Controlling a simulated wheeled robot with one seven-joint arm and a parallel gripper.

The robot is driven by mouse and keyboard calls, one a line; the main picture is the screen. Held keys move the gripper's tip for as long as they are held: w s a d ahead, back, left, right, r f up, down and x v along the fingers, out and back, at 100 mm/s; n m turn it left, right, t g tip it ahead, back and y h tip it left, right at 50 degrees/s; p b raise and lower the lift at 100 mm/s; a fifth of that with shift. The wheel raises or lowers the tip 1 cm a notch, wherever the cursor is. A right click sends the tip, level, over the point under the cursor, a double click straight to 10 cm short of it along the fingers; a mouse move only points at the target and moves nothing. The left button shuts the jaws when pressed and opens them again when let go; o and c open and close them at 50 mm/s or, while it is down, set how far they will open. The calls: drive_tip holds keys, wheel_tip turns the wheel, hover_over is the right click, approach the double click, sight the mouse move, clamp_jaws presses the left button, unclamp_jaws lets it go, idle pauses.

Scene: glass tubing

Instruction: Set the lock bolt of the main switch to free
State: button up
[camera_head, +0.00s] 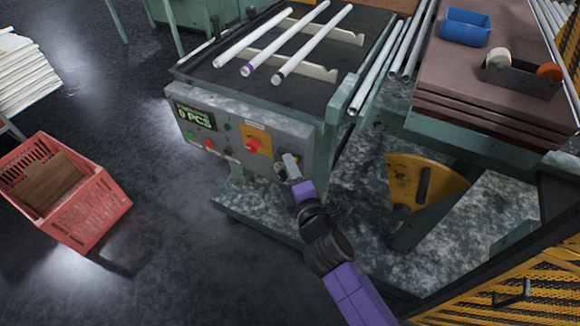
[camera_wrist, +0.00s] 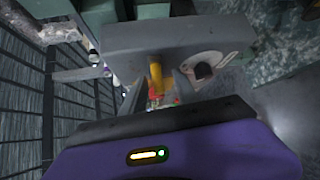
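The main switch shows in the wrist view as a dark knob (camera_wrist: 204,71) on a pale rounded plate, at the right end of the grey control panel (camera_wrist: 125,36). In the head view the switch (camera_head: 279,167) is partly hidden behind my gripper (camera_head: 291,166) at the panel's right end. In the wrist view my gripper (camera_wrist: 160,88) has its two fingers apart with a gap between them, and nothing is held. The fingers are left of the knob and close to the panel; I cannot tell whether they touch it. I cannot make out the lock bolt or its position.
A red button (camera_head: 253,144) on a yellow plate sits left of the switch, with smaller buttons and a display (camera_head: 194,117) further left. White tubes (camera_head: 285,45) lie above. A red crate (camera_head: 68,194) stands on the floor. A yellow part (camera_head: 420,178) is at right.

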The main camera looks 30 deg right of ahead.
drive_tip(key=f+v, duration=0.1)
drive_tip(key=v, duration=0.5)
drive_tip(key=shift+s+r, duration=0.4)
drive_tip(key=shift+r, duration=0.1)
drive_tip(key=shift+a, duration=0.1)
drive_tip(key=s+r+m+y, duration=0.1)
drive_tip(key=s+r+m, duration=0.2)
drive_tip(key=s+m, duration=0.5)
drive_tip(key=s+a+r+m+g+y, duration=0.1)
drive_tip(key=s+r+m, duration=0.3)
drive_tip(key=s, duration=2.1)
drive_tip(key=m+p, duration=0.1)
drive_tip(key=m, duration=0.4)
drive_tip(key=shift+r+m+y, duration=0.3)
drive_tip(key=shift+y, duration=0.1)
drive_tip(key=shift+o, duration=0.4)
drive_tip(key=shift+a, duration=0.15)
